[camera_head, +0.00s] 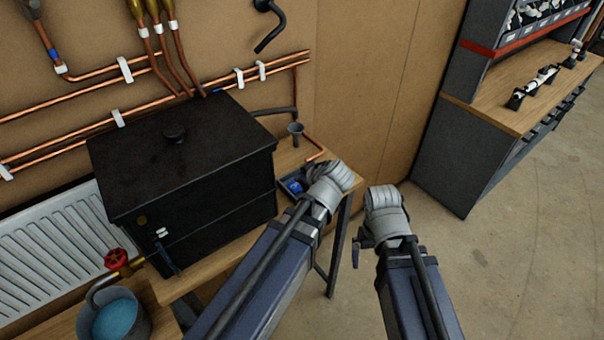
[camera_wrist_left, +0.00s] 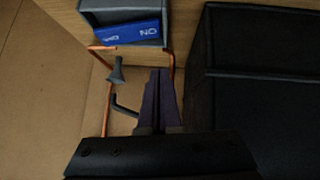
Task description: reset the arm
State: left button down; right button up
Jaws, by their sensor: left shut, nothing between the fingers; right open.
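My left arm (camera_head: 265,275) reaches in over the wooden bench, its wrist (camera_head: 328,185) near the bench's right end. Its gripper is hidden in the head view. In the left wrist view my left gripper (camera_wrist_left: 160,72) is shut and empty, pointing toward a small grey tray (camera_wrist_left: 120,8) that holds a blue piece with white lettering (camera_wrist_left: 125,33). My right arm (camera_head: 410,280) is out over the floor right of the bench. Its gripper (camera_head: 361,240) shows partly as a dark shape beside the wrist; it is open and holds nothing visible.
A large black box (camera_head: 180,150) with a lid knob stands on the bench; its side fills the right of the left wrist view. A grey funnel (camera_head: 296,132) and copper pipes (camera_head: 60,150) are behind. A white radiator (camera_head: 50,250), red valve (camera_head: 117,260) and bucket (camera_head: 115,315) are left.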

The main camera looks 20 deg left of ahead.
pick_arm(q)
jog(key=s+d+f+m+g+h+b, duration=0.1)
jog(key=s+d+f+m+g+b, duration=0.1)
jog(key=s+f+m+b, duration=0.3)
jog(key=s+d+f+m+g+h+b, duration=0.2)
jog(key=s+d+f+m+b, duration=0.3)
jog(key=f+b, duration=0.3)
jog(key=s+d+f+m+g+h+b, duration=0.2)
jog(key=s+d+f+m+b, duration=0.2)
jog(key=f, duration=0.9)
jog(key=s+b, duration=0.2)
jog(key=shift+f+m+g+b, duration=0.15)
jog(key=shift+m+g+b, duration=0.25)
jog(key=shift+s+d, duration=0.1)
